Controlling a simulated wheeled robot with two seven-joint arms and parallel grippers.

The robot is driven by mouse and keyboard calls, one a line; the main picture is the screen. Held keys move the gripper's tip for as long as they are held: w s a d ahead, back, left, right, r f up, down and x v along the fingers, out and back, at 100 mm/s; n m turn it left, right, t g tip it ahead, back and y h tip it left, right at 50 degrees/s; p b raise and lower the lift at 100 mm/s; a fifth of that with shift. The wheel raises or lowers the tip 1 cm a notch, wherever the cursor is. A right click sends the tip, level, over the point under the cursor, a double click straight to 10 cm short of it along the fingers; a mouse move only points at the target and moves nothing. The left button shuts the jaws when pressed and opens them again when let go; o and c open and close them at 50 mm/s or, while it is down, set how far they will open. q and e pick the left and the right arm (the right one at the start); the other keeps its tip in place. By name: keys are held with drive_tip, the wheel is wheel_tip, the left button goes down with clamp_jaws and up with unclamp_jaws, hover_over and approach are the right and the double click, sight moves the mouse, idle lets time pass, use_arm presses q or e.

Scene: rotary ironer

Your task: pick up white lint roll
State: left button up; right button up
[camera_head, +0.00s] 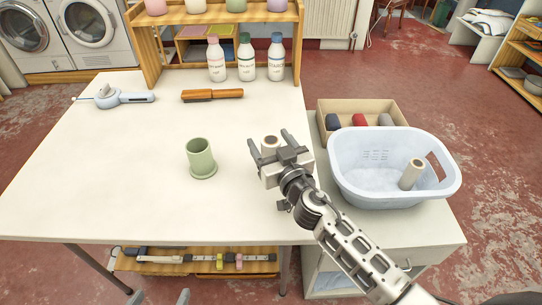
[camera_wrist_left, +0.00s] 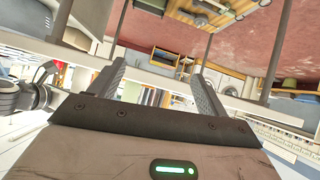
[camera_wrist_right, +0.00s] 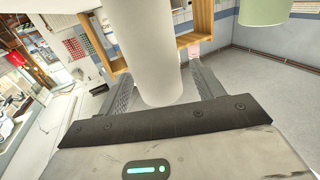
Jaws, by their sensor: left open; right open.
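A white lint roll (camera_head: 271,144) with a brown core stands upright near the right edge of the white table (camera_head: 110,185). My right gripper (camera_head: 269,150) is open at the roll, its two fingers on either side. In the right wrist view the roll (camera_wrist_right: 155,50) fills the space between the open fingers; I cannot tell whether either touches it. Its lower part is hidden by the gripper in the head view. My left gripper (camera_head: 159,297) shows only its fingertips at the bottom edge of the head view. In the left wrist view it is open and empty.
A green cup-like holder (camera_head: 201,158) stands left of the roll. A pale blue basket (camera_head: 393,145) with another pale roll (camera_head: 411,174) and a cardboard box (camera_head: 360,105) are to the right. A brown brush (camera_head: 212,95) and bottles (camera_head: 246,60) are behind.

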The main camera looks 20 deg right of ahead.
drive_tip(key=c, duration=1.2)
drive_tip(key=shift+r, duration=0.1)
